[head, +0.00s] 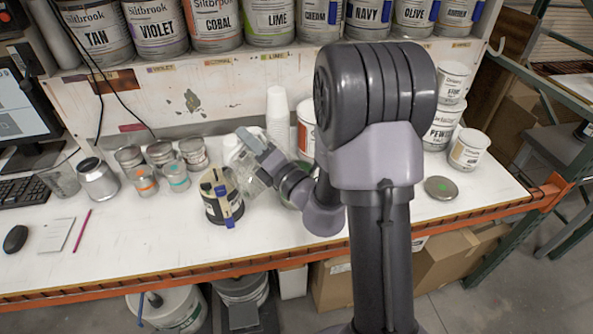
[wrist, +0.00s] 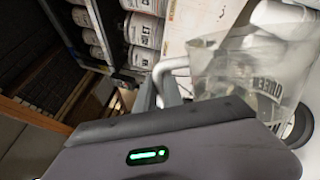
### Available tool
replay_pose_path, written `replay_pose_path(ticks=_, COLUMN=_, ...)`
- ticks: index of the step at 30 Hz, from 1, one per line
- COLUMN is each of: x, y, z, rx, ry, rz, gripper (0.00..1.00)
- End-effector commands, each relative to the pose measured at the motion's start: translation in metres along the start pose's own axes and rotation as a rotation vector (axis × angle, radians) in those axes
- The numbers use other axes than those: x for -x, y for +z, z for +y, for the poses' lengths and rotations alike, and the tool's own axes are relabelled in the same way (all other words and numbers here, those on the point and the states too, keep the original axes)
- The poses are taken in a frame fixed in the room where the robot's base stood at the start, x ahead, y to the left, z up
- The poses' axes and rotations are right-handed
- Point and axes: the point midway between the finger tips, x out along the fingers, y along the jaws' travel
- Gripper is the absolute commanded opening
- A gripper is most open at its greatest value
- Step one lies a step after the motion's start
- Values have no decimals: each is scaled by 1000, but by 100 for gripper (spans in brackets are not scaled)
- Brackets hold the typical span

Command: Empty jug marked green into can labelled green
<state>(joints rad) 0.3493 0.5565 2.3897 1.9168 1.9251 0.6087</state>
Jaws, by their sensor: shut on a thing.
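My gripper (head: 258,148) is shut on the handle of a clear jug (head: 249,180), left of my arm above the bench. The jug also shows at the right of the wrist view (wrist: 222,72), with its pale handle (wrist: 178,66) at my fingers (wrist: 165,92). It looks tilted. Dark lettering that seems to read GREEN shows on or through its wall; I cannot tell which. I cannot tell how much liquid it holds. Something with a green edge (head: 297,203) shows beside my arm, mostly hidden; I cannot tell whether it is the green can.
A dark can (head: 211,211) with blue tape stands just left of the jug. Several small tins (head: 160,154), a glass beaker (head: 60,180) and a silver can (head: 97,180) stand farther left. White cups (head: 278,108) are stacked behind. A lid (head: 441,188) lies right of my arm.

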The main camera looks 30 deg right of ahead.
Motion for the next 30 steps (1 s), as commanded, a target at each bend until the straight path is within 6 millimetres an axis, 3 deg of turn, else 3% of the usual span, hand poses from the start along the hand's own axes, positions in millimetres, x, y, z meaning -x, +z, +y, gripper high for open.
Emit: replay_pose_path(ticks=30, x=1, y=10, z=-4, rx=-80, ry=1, rz=-16, gripper=0)
